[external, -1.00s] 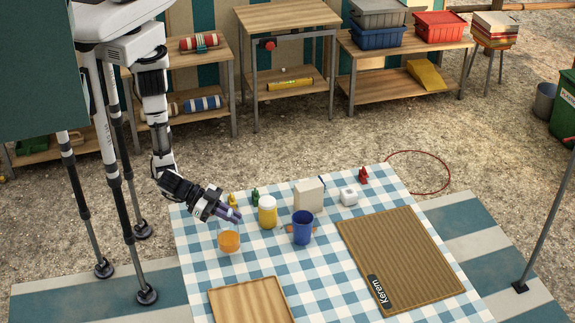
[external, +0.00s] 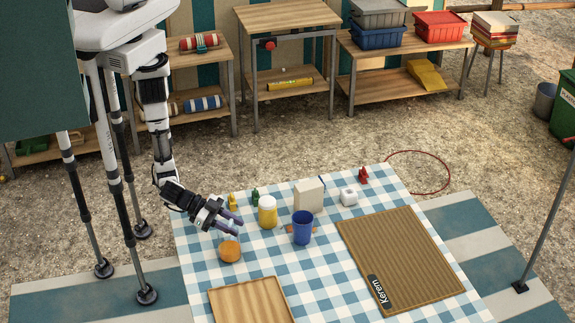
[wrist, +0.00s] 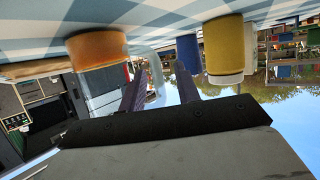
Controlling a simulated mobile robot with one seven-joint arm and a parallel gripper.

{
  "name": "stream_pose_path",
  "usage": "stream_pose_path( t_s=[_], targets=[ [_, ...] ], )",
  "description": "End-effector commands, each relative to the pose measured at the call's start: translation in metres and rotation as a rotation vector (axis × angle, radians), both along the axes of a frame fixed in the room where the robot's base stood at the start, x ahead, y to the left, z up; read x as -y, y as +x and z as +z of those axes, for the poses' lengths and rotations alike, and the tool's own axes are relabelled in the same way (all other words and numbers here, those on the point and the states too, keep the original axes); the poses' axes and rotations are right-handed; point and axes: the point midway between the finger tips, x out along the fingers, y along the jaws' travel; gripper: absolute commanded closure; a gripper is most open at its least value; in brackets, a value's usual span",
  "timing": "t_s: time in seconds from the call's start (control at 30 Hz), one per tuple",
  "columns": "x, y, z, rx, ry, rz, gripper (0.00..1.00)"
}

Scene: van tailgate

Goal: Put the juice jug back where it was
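The juice jug (external: 229,250) is clear glass with orange juice in its lower part. It is upright on the checked cloth at the left of the table in the external view. My gripper (external: 236,226) is at the jug's upper part, partly in front of it. Its two purple fingers are apart.
A yellow jar (external: 267,212) and a blue cup (external: 302,228) stand right of the jug. A wooden board (external: 250,300) lies in front. Small yellow and green items (external: 255,197) and a beige box (external: 309,195) are behind. A ribbed mat (external: 400,255) lies at right.

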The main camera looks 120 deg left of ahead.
Motion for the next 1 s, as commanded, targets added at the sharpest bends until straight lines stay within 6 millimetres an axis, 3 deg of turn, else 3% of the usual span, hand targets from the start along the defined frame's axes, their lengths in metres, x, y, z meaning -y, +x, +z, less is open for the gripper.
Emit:
stream_pose_path(
  t_s=[0.23,0.7,1.0],
  targets=[
    [0.002,-0.005,0.005,0.001,-0.001,-0.002,0.68],
    [0.018,-0.09,0.04,0.001,-0.002,-0.003,0.68],
    [0.021,-0.109,0.049,0.0,0.0,0.0,0.68]
  ],
)
